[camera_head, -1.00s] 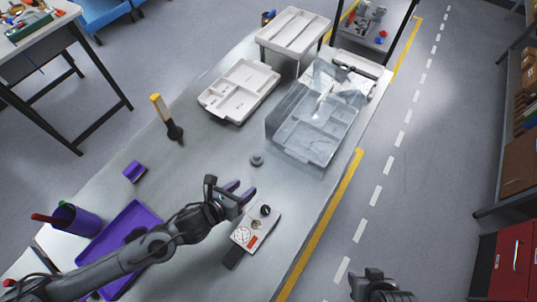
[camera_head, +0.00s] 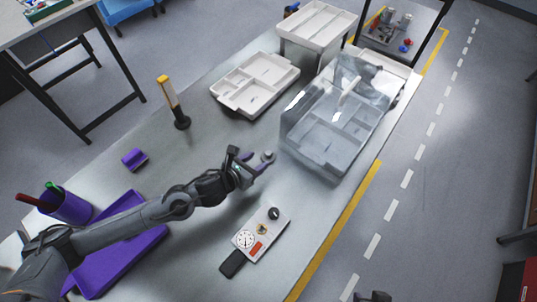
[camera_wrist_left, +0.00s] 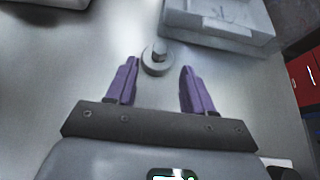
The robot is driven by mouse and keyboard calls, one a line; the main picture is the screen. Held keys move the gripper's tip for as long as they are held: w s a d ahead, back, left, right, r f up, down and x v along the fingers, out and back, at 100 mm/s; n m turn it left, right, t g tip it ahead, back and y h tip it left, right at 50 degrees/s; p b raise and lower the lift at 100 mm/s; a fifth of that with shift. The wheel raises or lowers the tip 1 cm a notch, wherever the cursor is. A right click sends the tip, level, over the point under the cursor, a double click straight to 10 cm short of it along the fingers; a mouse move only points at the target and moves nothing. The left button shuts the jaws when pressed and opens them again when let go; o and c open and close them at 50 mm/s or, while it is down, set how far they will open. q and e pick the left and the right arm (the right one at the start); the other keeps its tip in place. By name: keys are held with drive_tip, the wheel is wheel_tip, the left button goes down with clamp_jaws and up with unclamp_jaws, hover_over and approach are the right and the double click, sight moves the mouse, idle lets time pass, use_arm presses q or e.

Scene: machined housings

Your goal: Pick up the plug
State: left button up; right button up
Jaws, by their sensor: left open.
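The plug (camera_head: 268,156) is a small grey round piece with a short upright stem, on the bare table in front of the clear-lidded box. In the left wrist view the plug (camera_wrist_left: 157,62) shows between and slightly ahead of the two purple fingertips, with a gap on both sides. My left gripper (camera_head: 257,163) is open and empty, right at the plug in the head view. Its fingers (camera_wrist_left: 156,75) do not visibly touch it. Only a dark bit of my right gripper (camera_head: 375,296) shows at the bottom edge; its fingers are hard to make out.
A clear-lidded box (camera_head: 335,125) stands just beyond the plug. A white divided tray (camera_head: 254,85) lies behind. A panel with dials (camera_head: 256,236) is nearer the front. A purple tray (camera_head: 120,250), purple cup (camera_head: 68,203) and yellow-topped post (camera_head: 174,105) are left.

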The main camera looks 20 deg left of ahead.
sight(268, 153)
use_arm(q)
drive_tip(key=shift+r+x, duration=0.2)
drive_tip(key=shift+x, duration=2.4)
drive_tip(key=shift+w, duration=0.15)
drive_tip(key=shift+c, duration=0.4)
clamp_jaws()
